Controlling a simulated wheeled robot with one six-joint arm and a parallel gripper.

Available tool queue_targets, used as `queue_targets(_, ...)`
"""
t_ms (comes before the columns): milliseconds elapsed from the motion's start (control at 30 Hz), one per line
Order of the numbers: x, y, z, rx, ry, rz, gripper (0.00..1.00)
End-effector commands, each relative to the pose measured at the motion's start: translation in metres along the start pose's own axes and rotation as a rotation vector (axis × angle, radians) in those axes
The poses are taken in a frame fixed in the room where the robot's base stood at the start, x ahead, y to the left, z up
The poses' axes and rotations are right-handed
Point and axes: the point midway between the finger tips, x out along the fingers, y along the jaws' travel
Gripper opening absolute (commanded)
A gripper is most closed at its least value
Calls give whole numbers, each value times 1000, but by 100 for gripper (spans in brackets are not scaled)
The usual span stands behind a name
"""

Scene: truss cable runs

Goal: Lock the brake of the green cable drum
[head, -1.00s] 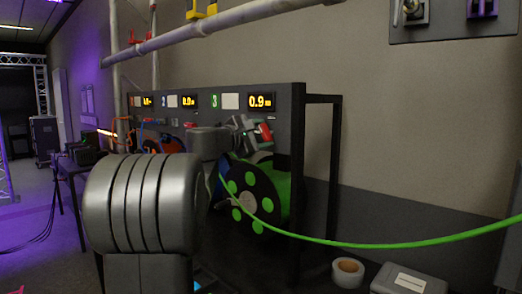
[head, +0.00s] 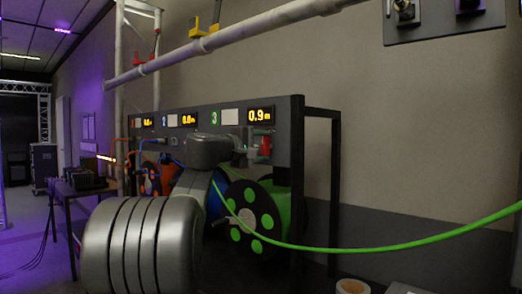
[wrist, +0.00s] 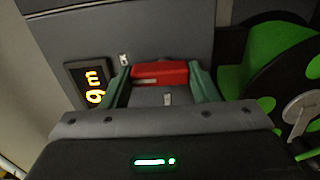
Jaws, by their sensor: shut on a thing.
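The green cable drum (head: 270,222) stands in the rack under the panel marked 3, its black side disc dotted with green. It also shows at the right of the wrist view (wrist: 268,48). The red brake handle (wrist: 160,73) lies between the two teal fingers of my gripper (wrist: 160,84) in the wrist view. My gripper is shut on it. In the head view the red handle (head: 265,146) shows at the panel just above the drum, beside my gripper (head: 246,150). The handle's pivot is hidden.
A green cable (head: 370,247) runs from the drum to the right. The display (head: 260,115) above reads 0.9 m. An orange drum (head: 151,180) and a blue drum, partly hidden by my arm, stand left. A tape roll (head: 352,287) lies at the lower right.

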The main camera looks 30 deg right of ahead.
Motion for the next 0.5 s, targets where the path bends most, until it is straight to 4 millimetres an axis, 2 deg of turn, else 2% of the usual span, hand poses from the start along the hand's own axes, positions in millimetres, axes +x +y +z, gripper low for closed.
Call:
queue_targets(367, 0, -2, 0, 7, -2, -4, 32)
queue_targets(400, 0, -2, 0, 7, -2, -4, 60)
queue_targets(500, 0, -1, 0, 6, -1, -3, 76)
